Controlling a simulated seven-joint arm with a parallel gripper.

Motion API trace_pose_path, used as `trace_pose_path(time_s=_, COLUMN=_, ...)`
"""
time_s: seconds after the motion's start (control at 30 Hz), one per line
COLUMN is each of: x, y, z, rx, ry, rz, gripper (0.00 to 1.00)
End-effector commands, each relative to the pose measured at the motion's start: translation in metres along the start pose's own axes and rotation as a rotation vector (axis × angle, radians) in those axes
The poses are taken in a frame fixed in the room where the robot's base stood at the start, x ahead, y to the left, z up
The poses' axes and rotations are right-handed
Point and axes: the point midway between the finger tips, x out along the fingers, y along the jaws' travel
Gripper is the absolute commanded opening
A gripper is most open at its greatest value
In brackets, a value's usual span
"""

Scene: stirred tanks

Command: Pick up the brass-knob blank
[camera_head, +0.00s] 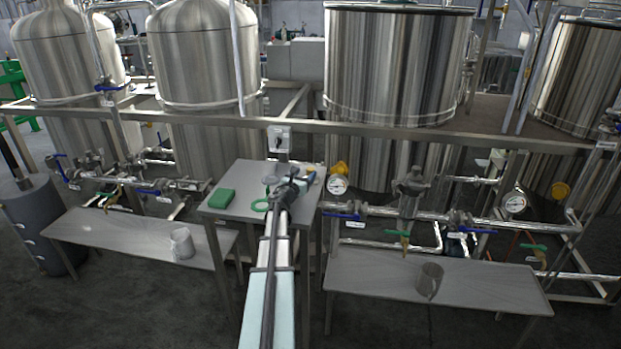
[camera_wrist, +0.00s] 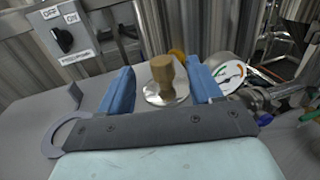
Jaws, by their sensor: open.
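The brass-knob blank (camera_wrist: 163,82) shows in the wrist view as a round silvery disc with a brass-coloured knob standing on it. It appears between the two blue fingers of my gripper (camera_wrist: 158,70), with a gap on each side. The fingers are apart and hold nothing; how high they are above the blank is hard to tell. In the head view my gripper (camera_head: 291,187) is over the small steel table (camera_head: 240,208), and the arm and gripper hide part of the tabletop, so I cannot make out the blank clearly there.
An ON/OFF switch box (camera_wrist: 64,38) stands behind the table. A gauge (camera_wrist: 225,70) and pipes are at the right.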

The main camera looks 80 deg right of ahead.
Motion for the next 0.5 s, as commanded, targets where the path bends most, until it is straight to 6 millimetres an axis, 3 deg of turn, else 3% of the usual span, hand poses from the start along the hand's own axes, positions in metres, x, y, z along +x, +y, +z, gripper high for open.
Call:
trace_pose_path(time_s=0.1, x=0.021, y=0.001, z=-0.001, rx=0.0, ry=0.0, rz=-0.001, gripper=0.64)
trace_pose_path(time_s=0.5, x=0.048, y=0.001, z=-0.005, rx=0.0, ry=0.0, rz=-0.001, gripper=0.64)
